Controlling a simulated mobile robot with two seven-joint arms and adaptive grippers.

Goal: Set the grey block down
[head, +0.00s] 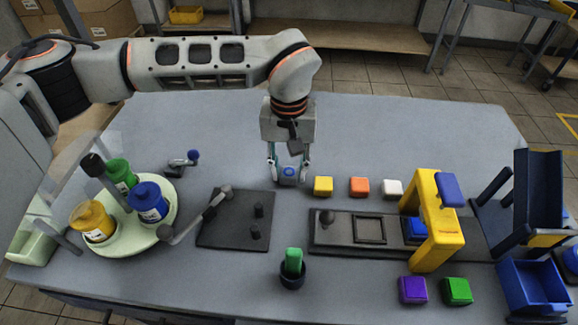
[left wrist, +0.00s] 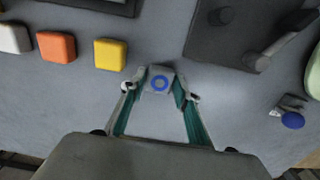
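The grey block (head: 289,173) has a blue ring on its face and is between the fingertips of my left gripper (head: 289,170). In the left wrist view the block (left wrist: 160,80) sits between the teal-lined fingers of the gripper (left wrist: 160,92), which close on its two sides. The gripper points down over the grey table (head: 370,125), with the block left of the yellow block (head: 323,186). The block is at or very near the table top; I cannot tell whether it touches. My right gripper is not in view.
An orange block (head: 359,187) and a white block (head: 392,189) continue the row. In front are a dark plate with a lever (head: 232,231) and a long black base (head: 340,239) under a yellow frame (head: 436,225). A round tray (head: 165,190) holds bottles at left. Table behind the row is clear.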

